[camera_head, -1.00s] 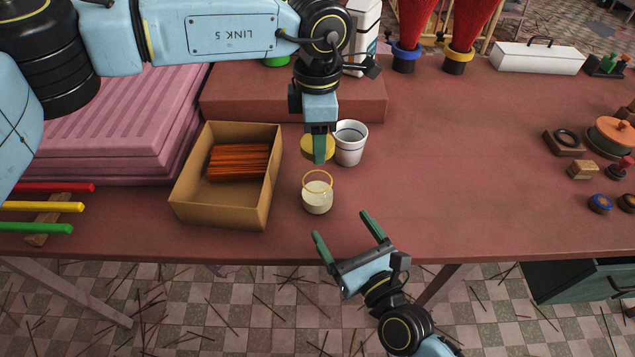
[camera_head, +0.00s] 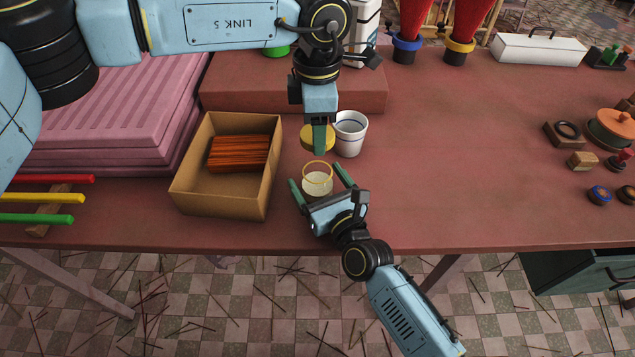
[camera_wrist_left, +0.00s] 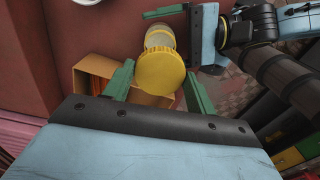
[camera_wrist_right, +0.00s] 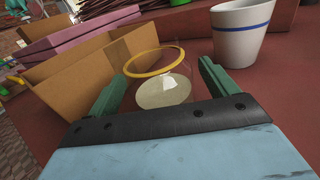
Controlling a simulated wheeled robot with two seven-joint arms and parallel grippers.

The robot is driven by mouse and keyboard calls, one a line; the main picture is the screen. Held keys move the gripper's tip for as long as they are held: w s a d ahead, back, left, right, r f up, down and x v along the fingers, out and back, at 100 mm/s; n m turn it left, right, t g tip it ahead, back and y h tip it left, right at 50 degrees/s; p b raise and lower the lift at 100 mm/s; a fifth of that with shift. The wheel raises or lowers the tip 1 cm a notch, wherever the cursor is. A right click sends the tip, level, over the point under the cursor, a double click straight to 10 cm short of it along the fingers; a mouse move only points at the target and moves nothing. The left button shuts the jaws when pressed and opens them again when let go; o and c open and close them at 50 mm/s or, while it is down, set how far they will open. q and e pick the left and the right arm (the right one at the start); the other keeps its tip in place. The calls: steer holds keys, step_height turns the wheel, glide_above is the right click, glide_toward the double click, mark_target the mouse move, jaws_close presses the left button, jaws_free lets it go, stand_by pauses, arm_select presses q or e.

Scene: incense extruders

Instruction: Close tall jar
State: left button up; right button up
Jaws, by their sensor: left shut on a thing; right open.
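The tall jar (camera_head: 317,182) is clear glass with a yellow rim and pale contents, upright on the table near its front edge. It also shows in the right wrist view (camera_wrist_right: 162,78). My left gripper (camera_head: 319,140) is shut on a yellow round lid (camera_head: 312,132), held behind and above the jar. In the left wrist view the lid (camera_wrist_left: 160,70) sits between the fingers and covers part of the jar (camera_wrist_left: 160,36). My right gripper (camera_head: 319,181) is open, with one finger on each side of the jar. I cannot tell whether the fingers touch the glass.
A white cup (camera_head: 350,135) with a blue stripe stands close behind the jar, beside the lid. A cardboard box (camera_head: 190,190) with orange-brown sticks is to the left. A raised reddish block (camera_head: 240,92) stands behind.

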steer(key=shift+w+a, duration=0.15)
steer(key=shift+w, duration=0.15)
steer(key=shift+c, duration=0.2)
steer(key=c, duration=1.4)
arm_select(q)
steer(key=shift+f, duration=2.5)
